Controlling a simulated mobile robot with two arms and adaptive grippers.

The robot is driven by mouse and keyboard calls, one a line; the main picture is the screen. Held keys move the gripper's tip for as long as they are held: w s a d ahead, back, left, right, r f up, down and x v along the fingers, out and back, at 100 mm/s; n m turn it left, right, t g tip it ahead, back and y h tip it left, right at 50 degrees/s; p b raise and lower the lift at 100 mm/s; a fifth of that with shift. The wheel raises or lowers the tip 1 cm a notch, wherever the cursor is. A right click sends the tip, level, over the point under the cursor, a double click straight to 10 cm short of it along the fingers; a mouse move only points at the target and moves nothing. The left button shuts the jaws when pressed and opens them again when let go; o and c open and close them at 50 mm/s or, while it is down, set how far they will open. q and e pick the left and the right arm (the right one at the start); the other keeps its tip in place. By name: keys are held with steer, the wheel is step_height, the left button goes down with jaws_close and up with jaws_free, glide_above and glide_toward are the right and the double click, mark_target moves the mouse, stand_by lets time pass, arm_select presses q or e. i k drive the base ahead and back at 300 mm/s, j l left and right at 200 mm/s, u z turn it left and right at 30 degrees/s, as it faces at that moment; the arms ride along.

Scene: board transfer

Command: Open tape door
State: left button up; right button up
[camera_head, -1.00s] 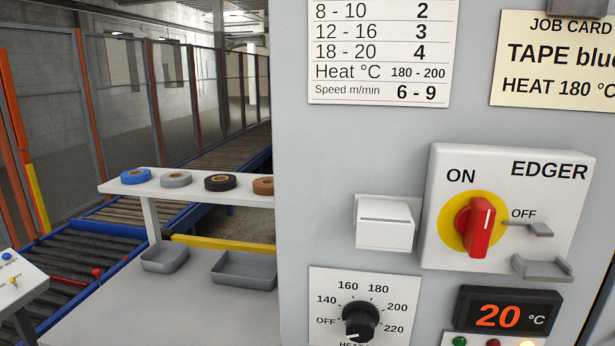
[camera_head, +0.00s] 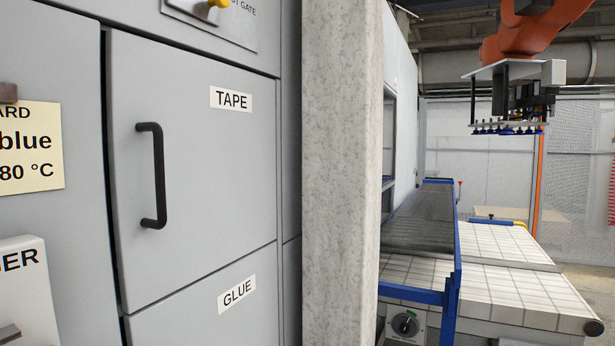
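The tape door (camera_head: 215,180) is a grey cabinet panel in the left half of the head view, with a white TAPE label (camera_head: 231,99) near its upper right. It looks closed. Its black vertical bar handle (camera_head: 158,176) is on its left side, and nothing touches it. Neither of my grippers shows in this view.
A GLUE panel (camera_head: 195,312) lies just below the tape door. A concrete pillar (camera_head: 342,200) stands close on its right.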

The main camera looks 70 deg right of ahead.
mark_target(191, 136)
steer(key=z, duration=1.8)
steer(key=k+z, duration=0.4)
steer(key=i, duration=0.05)
